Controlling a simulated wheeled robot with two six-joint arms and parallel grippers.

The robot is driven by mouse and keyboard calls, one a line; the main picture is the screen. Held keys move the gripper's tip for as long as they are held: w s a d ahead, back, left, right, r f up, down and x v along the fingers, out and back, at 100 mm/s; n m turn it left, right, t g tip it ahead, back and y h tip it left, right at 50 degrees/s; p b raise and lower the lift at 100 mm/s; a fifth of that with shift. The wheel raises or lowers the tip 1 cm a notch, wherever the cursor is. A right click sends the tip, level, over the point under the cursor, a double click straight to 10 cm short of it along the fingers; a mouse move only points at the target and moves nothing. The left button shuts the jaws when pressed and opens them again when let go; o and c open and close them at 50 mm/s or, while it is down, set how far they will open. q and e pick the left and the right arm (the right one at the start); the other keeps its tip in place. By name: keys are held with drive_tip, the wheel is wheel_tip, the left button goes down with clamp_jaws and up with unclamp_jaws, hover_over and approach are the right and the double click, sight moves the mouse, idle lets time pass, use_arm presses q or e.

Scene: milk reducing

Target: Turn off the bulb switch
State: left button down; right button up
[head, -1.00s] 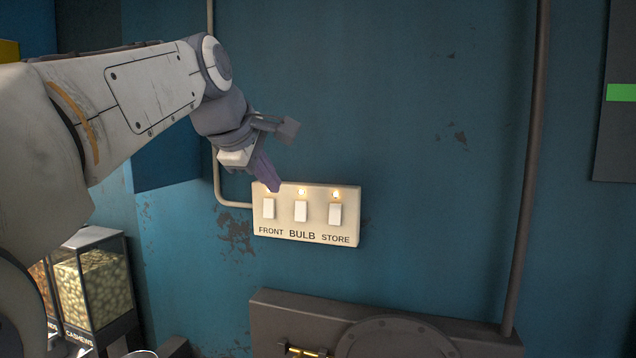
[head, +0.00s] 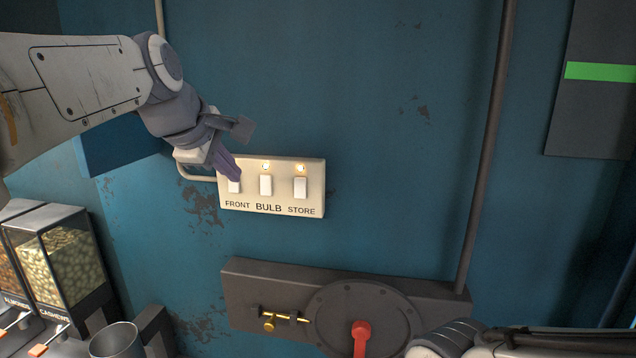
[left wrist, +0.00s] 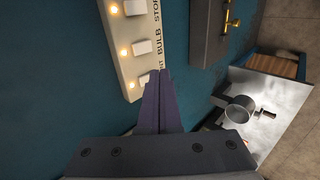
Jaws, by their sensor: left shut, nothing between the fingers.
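A cream switch plate (head: 312,190) on the blue wall carries three white rockers marked FRONT, BULB and STORE. The bulb switch (head: 266,185) is the middle one, with a lit lamp above it. It also shows in the left wrist view (left wrist: 141,47). The STORE switch (head: 300,188) has a lit lamp too. My left gripper (head: 236,176) is shut and empty, its tips at the top of the FRONT switch (head: 234,187) and hiding its lamp in the head view. The left wrist view shows the shut fingers (left wrist: 160,75) beside the FRONT end, with three lamps lit. Contact cannot be told.
Below the plate is a grey wall unit (head: 238,300) with a brass valve (head: 270,320) and a red handle (head: 361,335). Nut dispensers (head: 65,260) and a metal cup (head: 115,342) stand at the lower left. A pipe (head: 487,150) runs down the wall at right.

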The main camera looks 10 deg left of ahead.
use_arm(q)
drive_tip(key=p, duration=0.3)
approach(264, 192)
wheel_tip(264, 192, down, 3)
drive_tip(key=w, duration=0.1)
drive_tip(key=w+f+p, duration=0.1)
drive_tip(key=w, duration=0.1)
drive_tip(key=shift+w+p, duration=0.2)
drive_tip(key=shift+p, duration=0.1)
drive_tip(key=shift+w+f, duration=0.15)
drive_tip(key=shift+w, duration=0.3)
